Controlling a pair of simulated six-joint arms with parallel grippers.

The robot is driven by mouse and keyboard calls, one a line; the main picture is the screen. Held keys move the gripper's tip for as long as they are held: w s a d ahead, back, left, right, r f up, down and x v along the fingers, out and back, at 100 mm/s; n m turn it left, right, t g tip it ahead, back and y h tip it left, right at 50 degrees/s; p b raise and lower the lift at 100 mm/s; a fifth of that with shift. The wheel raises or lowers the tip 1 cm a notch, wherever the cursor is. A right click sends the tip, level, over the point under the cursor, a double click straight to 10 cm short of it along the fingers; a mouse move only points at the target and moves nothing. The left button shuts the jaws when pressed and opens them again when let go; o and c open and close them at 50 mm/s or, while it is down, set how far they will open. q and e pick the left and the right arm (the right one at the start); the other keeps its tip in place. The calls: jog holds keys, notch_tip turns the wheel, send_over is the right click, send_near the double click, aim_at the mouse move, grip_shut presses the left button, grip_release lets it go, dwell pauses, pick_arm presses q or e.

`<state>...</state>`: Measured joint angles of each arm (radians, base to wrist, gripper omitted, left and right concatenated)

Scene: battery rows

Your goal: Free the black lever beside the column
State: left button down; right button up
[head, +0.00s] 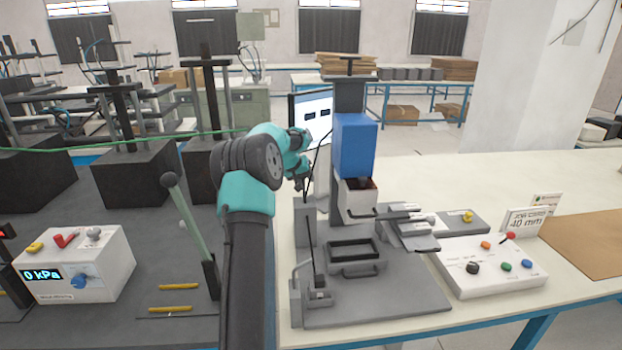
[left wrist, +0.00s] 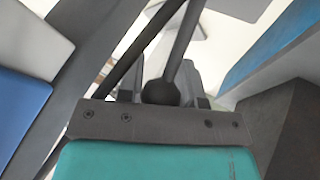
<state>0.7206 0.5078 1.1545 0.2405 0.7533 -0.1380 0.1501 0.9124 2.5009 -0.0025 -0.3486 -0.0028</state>
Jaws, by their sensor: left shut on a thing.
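The black lever (head: 314,240) is a thin dark rod that rises from a small grey bracket (head: 319,296) on the press base, to the left of the grey column (head: 337,195). My left gripper (head: 303,183) is at the upper part of the lever, left of the column, partly hidden by its own teal wrist. In the left wrist view my left gripper (left wrist: 160,88) is shut on the lever, whose dark rounded knob (left wrist: 160,92) sits between the fingers. My right gripper is not in view.
A blue box (head: 355,145) is on the column, with an open metal bin (head: 357,200) below it. A grey base plate (head: 400,302) carries a small black-rimmed tray (head: 354,250). A button box (head: 490,268) stands right.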

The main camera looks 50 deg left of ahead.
pick_arm(q)
jog(key=shift+f, duration=0.6)
jog(key=c, duration=1.1)
grip_release()
jog(key=shift+s, duration=0.1)
jog(key=o, duration=0.3)
jog(key=shift+a+r, duration=0.1)
jog(key=shift+r, duration=0.1)
jog(key=shift+r, duration=0.15)
jog(key=v, duration=1.7)
jog(key=shift+r, duration=0.15)
